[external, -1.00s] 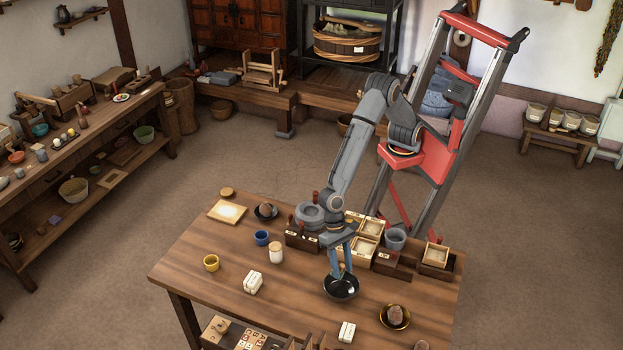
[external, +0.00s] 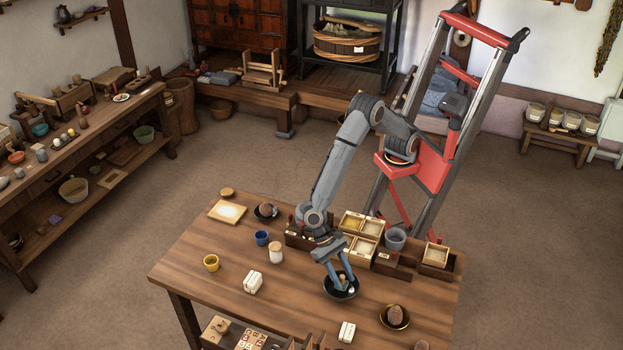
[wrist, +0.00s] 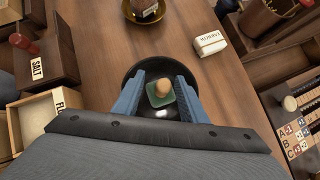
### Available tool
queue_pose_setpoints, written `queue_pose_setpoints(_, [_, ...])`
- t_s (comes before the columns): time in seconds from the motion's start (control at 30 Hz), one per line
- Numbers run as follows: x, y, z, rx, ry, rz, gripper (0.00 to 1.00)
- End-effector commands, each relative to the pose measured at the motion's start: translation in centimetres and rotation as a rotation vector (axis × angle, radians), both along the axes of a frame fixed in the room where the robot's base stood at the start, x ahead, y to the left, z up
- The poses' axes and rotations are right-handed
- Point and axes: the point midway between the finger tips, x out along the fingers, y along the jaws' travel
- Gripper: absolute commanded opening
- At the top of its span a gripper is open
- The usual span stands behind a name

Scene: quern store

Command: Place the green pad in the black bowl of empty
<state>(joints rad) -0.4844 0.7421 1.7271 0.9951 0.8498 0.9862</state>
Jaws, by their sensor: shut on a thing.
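The black bowl (external: 334,295) stands near the right front part of the table; it also shows in the wrist view (wrist: 150,70). My gripper (external: 341,286) reaches down into it. In the wrist view, the green pad (wrist: 154,101) lies between the two blue fingers of my gripper (wrist: 161,82), inside the bowl's outline. A tan rounded knob (wrist: 164,88) shows on top of the pad. The fingers are shut on the pad. I cannot tell whether its underside touches the bowl's bottom. A small bright spot shows in the bowl below the pad.
A gold-rimmed bowl (external: 383,318) with a brown lump stands to the right. White blocks (external: 347,331) lie in front. Wooden boxes (external: 361,252) and a grey cup (external: 395,239) stand behind. A white jar (external: 276,254) stands left, with bare table between.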

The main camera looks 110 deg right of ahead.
Motion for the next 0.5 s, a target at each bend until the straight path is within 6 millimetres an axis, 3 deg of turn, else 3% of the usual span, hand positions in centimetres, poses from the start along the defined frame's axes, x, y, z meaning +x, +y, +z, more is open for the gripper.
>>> queue_pose_setpoints(0.3, [-0.1, -0.1, -3.6, -0.002, 0.002, 0.000, 0.14])
queue_pose_setpoints(0.5, [0.0, 0.0, -3.7, -0.001, 0.000, 0.000, 0.14])
